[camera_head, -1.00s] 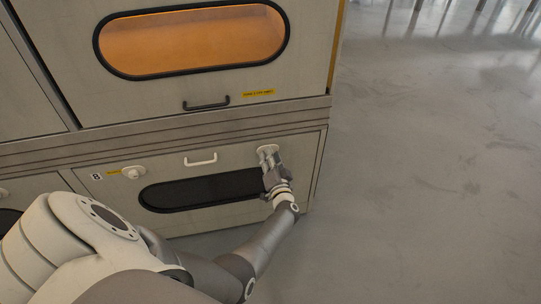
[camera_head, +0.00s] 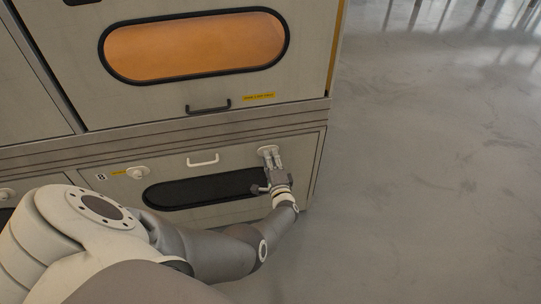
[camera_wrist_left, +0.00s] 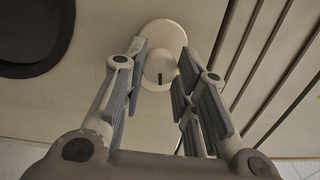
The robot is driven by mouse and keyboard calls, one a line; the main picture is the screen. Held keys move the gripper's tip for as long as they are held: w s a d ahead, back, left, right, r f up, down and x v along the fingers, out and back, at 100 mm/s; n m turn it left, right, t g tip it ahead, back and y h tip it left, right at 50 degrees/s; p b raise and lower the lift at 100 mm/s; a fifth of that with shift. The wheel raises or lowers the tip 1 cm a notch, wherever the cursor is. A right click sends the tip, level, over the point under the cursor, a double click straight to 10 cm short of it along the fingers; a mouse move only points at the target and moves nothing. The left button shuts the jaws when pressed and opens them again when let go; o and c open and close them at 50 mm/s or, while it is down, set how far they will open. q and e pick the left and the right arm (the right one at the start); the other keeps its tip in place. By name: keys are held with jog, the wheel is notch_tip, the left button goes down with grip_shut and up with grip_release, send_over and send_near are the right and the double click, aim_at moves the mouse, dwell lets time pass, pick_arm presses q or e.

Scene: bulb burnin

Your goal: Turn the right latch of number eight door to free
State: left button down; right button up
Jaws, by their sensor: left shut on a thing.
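The number eight door (camera_head: 225,165) is a pale grey lower door with an "8" label (camera_head: 100,177) at its upper left. Its right latch (camera_head: 264,150) is a pale round knob on a disc near the door's upper right corner. My left gripper (camera_head: 271,157) is at this latch, its fingers shut on the knob. In the left wrist view the latch (camera_wrist_left: 163,33) shows its disc and a knob with a short dark mark, between the two fingers (camera_wrist_left: 160,72). My right gripper is out of view.
A white handle (camera_head: 203,161) sits between the latches, above a dark oval window (camera_head: 195,191). The upper door has an orange lit window (camera_head: 195,45) and a black handle (camera_head: 208,108). Grey floor (camera_head: 430,180) to the right is clear.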

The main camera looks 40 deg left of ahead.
pick_arm(q)
jog(key=shift+m, duration=0.8)
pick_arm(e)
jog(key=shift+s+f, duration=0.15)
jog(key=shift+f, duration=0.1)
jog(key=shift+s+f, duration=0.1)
pick_arm(q)
jog(key=c, duration=1.1)
grip_release()
